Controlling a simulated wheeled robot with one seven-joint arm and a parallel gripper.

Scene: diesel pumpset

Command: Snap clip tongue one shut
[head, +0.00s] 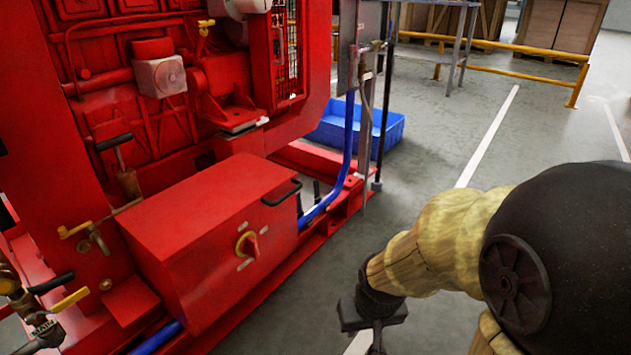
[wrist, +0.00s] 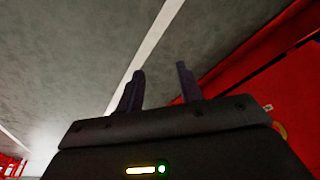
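I cannot pick out clip tongue one in either view. The red pumpset (head: 150,110) fills the left of the head view. A red box (head: 205,225) with a black handle (head: 281,192) sits low at its front. My gripper (wrist: 160,72) is open and empty in the wrist view, its two dark fingers apart over grey floor. In the head view my gripper (head: 376,325) hangs at the bottom, right of the red box and apart from it. Its fingers are partly cut off by the lower edge there.
A red and yellow rotary switch (head: 247,244) is on the box front. A blue hose (head: 345,150) runs down beside the pumpset. A blue bin (head: 390,130) stands behind on the floor. Yellow rails (head: 500,48) are at the back. Grey floor (head: 440,150) is clear to the right.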

